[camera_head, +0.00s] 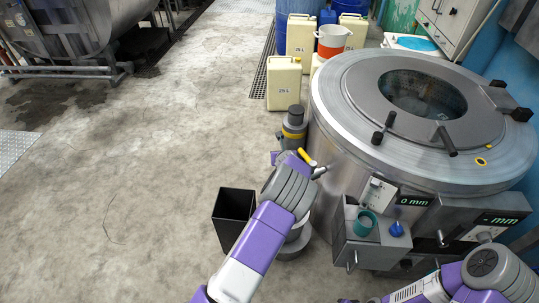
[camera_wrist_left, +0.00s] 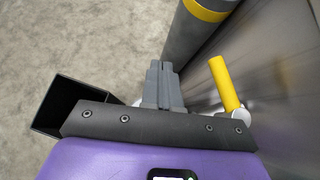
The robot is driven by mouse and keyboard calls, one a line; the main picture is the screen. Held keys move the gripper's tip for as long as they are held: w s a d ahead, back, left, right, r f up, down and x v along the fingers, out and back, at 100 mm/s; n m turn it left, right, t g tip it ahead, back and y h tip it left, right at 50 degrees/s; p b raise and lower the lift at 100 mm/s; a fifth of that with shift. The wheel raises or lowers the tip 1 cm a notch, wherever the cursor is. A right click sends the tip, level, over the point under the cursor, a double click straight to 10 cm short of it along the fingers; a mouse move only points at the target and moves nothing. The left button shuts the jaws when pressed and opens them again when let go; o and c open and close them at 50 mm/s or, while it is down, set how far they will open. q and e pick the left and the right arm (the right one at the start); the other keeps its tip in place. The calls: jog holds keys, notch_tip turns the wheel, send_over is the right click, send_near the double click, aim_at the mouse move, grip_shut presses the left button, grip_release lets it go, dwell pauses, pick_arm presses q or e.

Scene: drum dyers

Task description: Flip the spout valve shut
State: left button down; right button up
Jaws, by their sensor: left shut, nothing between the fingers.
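The spout valve's yellow lever (camera_head: 304,156) sits at the left side of the steel drum, beside my left wrist. In the left wrist view the yellow lever (camera_wrist_left: 225,83) slants up and left from a pale round pivot (camera_wrist_left: 241,114), to the right of my fingers. My left gripper (camera_wrist_left: 160,66) is shut and empty, with a gap between it and the lever. In the head view its fingers are mostly hidden behind my wrist. My right arm shows at the bottom right, but its gripper is out of view.
The steel drum (camera_head: 330,125) fills the right side. A grey post with a yellow band (camera_head: 293,131) stands close beyond my left gripper. A black open bin (camera_head: 234,217) is on the floor to the left, and it shows in the wrist view (camera_wrist_left: 68,103). Open floor lies further left.

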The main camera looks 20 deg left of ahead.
pick_arm(q)
jog(key=s+a+r, duration=0.3)
jog(key=s, duration=0.1)
jog(key=shift+r, duration=0.4)
dwell(0.4)
jog(key=s+d+f+n+g+h+p, duration=0.25)
jog(key=s+d+f+n, duration=0.35)
jog(key=s, duration=0.4)
jog(key=s+d+f+n+g+h+p, duration=0.2)
jog(key=s+d+f+n+g+h, duration=0.15)
jog(key=s+f+n, duration=0.55)
jog(key=s+d+r+n+g+h+p, duration=0.1)
jog(key=s+d+r+n+p, duration=0.1)
jog(key=s+d+n, duration=0.3)
jog(key=s+d+r+n+g+h+p, duration=0.1)
jog(key=s+d+n, duration=0.5)
jog(key=s+n, duration=0.6)
jog(key=shift+s+r+n+h+p, duration=0.4)
jog(key=shift+s+r+h+p, duration=0.35)
jog(key=shift+s, duration=0.45)
jog(key=shift+d, duration=0.1)
